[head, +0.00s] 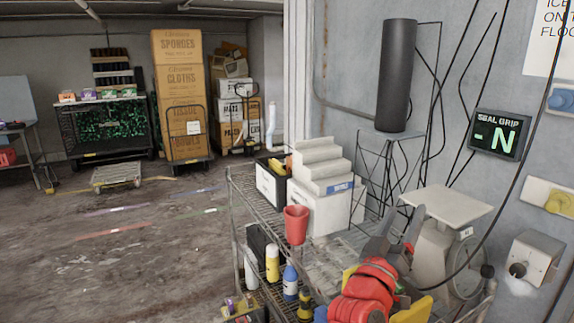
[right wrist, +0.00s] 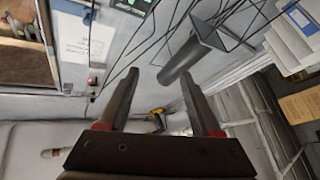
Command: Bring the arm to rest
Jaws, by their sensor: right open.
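My right gripper (head: 400,226) shows at the lower right of the head view, with dark fingers on a red arm. It is in front of the wire cart and left of the bench scale (head: 447,205). In the right wrist view the two fingers of this gripper (right wrist: 159,74) are spread apart with nothing between them. A dark cylinder (right wrist: 190,58) shows beyond the fingertips there, apart from them. My left gripper is not in view.
The wire cart (head: 236,205) holds a red cup (head: 296,224), white stepped blocks (head: 320,165) and bottles. The dark cylinder (head: 397,75) stands on a thin wire stand. Cables hang along the right wall, near a display (head: 500,135) reading "N". Open floor (head: 130,245) lies left.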

